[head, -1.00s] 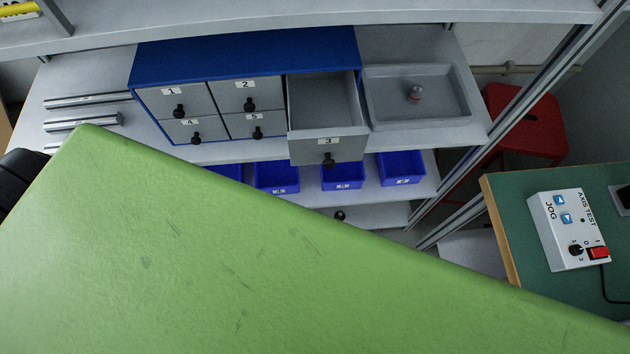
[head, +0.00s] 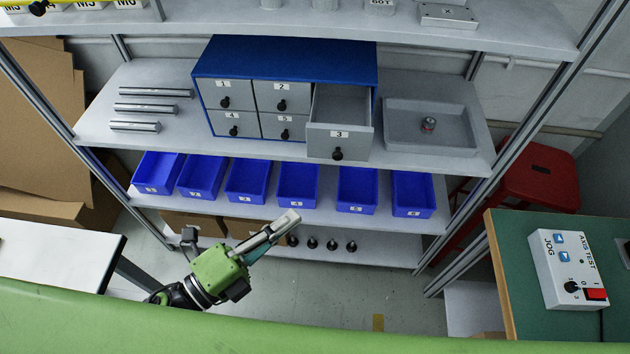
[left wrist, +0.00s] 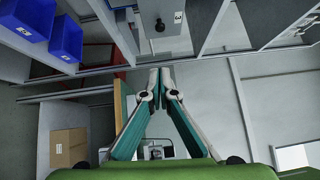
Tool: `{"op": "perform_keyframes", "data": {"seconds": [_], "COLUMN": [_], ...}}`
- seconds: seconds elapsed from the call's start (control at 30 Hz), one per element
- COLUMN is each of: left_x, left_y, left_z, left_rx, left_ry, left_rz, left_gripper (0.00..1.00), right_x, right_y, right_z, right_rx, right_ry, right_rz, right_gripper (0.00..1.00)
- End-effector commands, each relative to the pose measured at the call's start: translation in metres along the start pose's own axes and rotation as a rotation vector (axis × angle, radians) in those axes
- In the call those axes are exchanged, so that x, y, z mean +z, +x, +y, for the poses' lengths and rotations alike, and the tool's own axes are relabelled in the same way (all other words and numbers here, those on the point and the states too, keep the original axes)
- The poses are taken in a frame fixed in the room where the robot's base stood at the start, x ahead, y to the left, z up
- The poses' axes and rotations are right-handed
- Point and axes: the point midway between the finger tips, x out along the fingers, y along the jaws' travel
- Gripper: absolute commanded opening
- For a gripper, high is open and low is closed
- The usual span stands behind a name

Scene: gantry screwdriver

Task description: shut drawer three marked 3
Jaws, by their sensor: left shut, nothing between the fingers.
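Drawer three (head: 338,142), grey with a black knob and a "3" label, is pulled out of the blue cabinet (head: 290,60) at its right end; its inside looks empty. The other drawers in the cabinet are closed. My left gripper (head: 294,217) is low in front of the shelving, below and left of drawer three and apart from it. Its fingers are shut with nothing between them. In the left wrist view the shut fingertips (left wrist: 154,72) are in the middle, with a grey drawer front and black knob beyond them near the top. My right gripper is not in view.
Several blue bins (head: 298,185) stand on the shelf below the cabinet. A grey tray (head: 432,140) holding a small part sits right of drawer three. Metal bars (head: 150,107) lie left. A green-topped table with a control box (head: 568,270) stands at right.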

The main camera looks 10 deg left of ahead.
Motion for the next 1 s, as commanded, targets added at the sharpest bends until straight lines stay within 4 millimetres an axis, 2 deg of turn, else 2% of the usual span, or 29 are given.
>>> {"op": "perform_keyframes", "data": {"seconds": [0.17,0.27,0.7,1.0], "left_x": [-0.001,-0.001,-0.001,0.024], "left_y": [0.011,0.025,0.102,0.126], "left_z": [-0.006,-0.007,-0.008,-0.005], "left_rx": [-0.007,-0.007,-0.006,-0.004], "left_ry": [0.008,0.009,0.005,0.005], "left_rz": [0.005,0.005,0.003,0.003], "left_gripper": [0.0,0.0,0.0,0.0], "right_x": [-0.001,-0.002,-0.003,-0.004], "right_y": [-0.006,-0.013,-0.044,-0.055], "right_z": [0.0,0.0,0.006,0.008], "right_rx": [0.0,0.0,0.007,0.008], "right_ry": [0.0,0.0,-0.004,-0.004], "right_rz": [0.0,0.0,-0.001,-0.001], "right_gripper": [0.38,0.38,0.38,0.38]}}
